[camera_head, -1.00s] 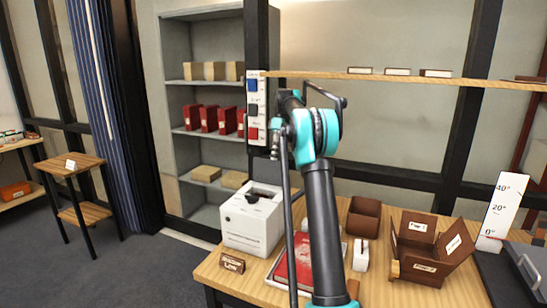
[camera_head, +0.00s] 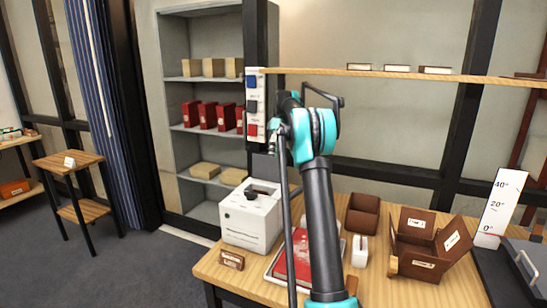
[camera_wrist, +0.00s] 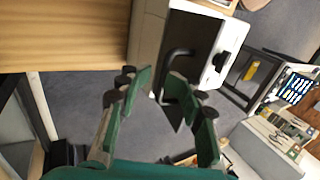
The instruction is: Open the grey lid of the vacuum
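A grey lid (camera_head: 531,252) with a pale bar handle (camera_head: 527,267) lies at the right edge of the table in the head view, cut off by the frame. It looks closed; I take it to be the vacuum's lid. My gripper (camera_wrist: 168,98) shows in the wrist view with its green fingers spread apart and nothing clearly held. The head view does not show my fingertips clearly.
A white angle scale (camera_head: 497,205) stands beside the lid. A white box (camera_head: 250,222) with a black top part stands at the table's left end. A red book (camera_head: 285,262), a brown box (camera_head: 362,213) and an open brown box (camera_head: 425,252) share the tabletop.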

